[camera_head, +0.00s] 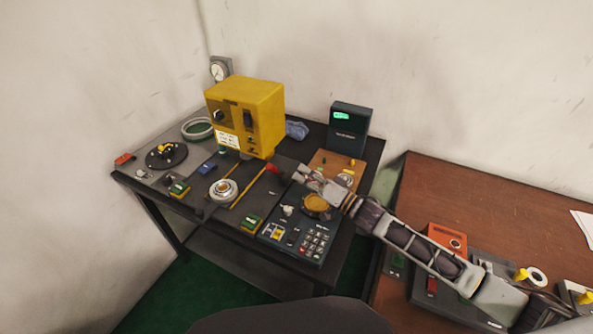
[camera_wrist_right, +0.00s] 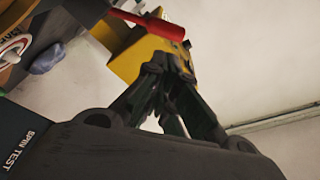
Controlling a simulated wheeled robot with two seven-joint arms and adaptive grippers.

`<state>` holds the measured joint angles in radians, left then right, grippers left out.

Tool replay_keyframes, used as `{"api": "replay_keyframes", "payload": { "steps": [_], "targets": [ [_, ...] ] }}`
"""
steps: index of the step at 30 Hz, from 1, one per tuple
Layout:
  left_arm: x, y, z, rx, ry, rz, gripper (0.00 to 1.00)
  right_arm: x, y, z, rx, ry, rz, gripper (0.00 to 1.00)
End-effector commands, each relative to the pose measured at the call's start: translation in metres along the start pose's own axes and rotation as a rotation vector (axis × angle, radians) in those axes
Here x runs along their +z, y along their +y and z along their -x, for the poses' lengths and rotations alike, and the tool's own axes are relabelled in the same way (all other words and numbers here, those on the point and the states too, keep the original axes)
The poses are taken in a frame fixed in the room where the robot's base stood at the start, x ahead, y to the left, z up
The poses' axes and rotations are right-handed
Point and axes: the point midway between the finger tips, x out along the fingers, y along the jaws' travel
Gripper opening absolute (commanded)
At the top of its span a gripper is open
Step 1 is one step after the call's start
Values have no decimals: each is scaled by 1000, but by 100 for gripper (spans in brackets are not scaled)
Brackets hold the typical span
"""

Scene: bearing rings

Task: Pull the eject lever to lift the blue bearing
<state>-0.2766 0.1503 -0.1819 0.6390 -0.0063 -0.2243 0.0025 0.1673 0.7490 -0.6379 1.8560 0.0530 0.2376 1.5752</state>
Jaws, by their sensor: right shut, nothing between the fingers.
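A red lever handle (camera_head: 272,169) shows beside the yellow machine (camera_head: 244,116), just left of my right gripper (camera_head: 299,173). In the right wrist view the red handle (camera_wrist_right: 150,20) lies just beyond the fingertips of my right gripper (camera_wrist_right: 166,55). The gripper is shut with nothing in it; I cannot tell whether it touches the handle. A pale ring (camera_head: 223,190) sits in a round seat on the dark table, left of the gripper. I see no clearly blue bearing ring. My left gripper is out of view.
A dark spin test box (camera_head: 348,129) with a green display stands behind my right gripper. A keypad panel (camera_head: 306,232) lies in front, below it. A yellow rod (camera_head: 247,194) lies near the ring. A brown table (camera_head: 500,200) is at the right.

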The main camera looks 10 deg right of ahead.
Motion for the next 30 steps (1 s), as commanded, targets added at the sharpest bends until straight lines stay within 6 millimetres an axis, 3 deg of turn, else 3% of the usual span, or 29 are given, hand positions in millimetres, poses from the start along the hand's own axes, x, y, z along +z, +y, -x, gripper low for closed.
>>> {"api": "replay_keyframes", "payload": {
  "steps": [15,30],
  "targets": [
    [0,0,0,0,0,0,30,0,1,44,2,-1,1,0],
    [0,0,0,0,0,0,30,0,0,53,0,0,2,0]
  ]
}}
